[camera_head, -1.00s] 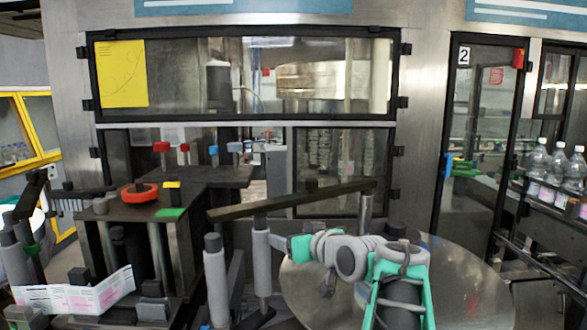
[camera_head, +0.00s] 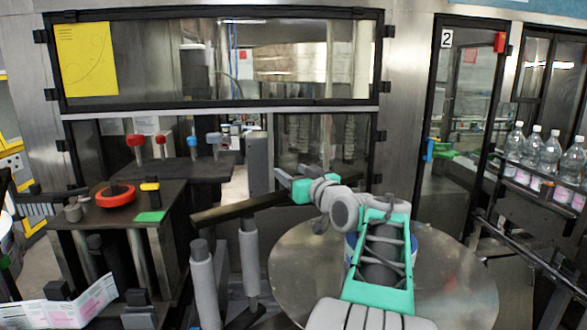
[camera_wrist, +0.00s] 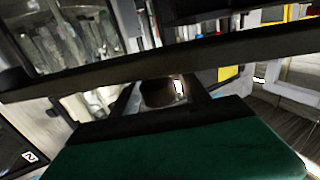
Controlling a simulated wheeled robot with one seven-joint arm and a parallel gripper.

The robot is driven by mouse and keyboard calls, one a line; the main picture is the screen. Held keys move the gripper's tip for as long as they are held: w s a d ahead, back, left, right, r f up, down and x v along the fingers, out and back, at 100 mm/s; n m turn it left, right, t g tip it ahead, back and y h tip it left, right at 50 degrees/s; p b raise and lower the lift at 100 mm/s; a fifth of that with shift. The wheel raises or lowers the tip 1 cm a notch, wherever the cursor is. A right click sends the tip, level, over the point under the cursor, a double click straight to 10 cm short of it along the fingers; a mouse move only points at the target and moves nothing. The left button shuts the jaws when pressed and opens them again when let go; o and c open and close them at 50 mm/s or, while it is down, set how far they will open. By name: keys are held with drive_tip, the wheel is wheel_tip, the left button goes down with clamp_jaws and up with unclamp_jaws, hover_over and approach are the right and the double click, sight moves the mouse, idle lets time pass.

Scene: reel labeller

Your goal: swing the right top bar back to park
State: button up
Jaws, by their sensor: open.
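The right top bar (camera_head: 235,208) is a long dark bar in the head view. It lies slanted above the grey posts, and its right part is hidden behind my arm. In the wrist view the bar (camera_wrist: 215,57) crosses the whole upper picture, just beyond the fingertips. My gripper (camera_wrist: 163,92) shows there with its two dark fingers apart and nothing between them. In the head view my gripper (camera_head: 283,178) is small and partly hidden, close to the bar's right part. I cannot tell whether a finger touches the bar.
Grey posts (camera_head: 204,285) stand under the bar. A round metal table (camera_head: 450,290) lies below my arm. At left is a dark stand with a red ring (camera_head: 115,196) and a green pad (camera_head: 151,216). Bottles (camera_head: 532,150) line the right side. Framed glass panels stand behind.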

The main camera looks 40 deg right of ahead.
drive_tip(key=shift+c, duration=0.3)
clamp_jaws()
idle(0.3)
idle(0.8)
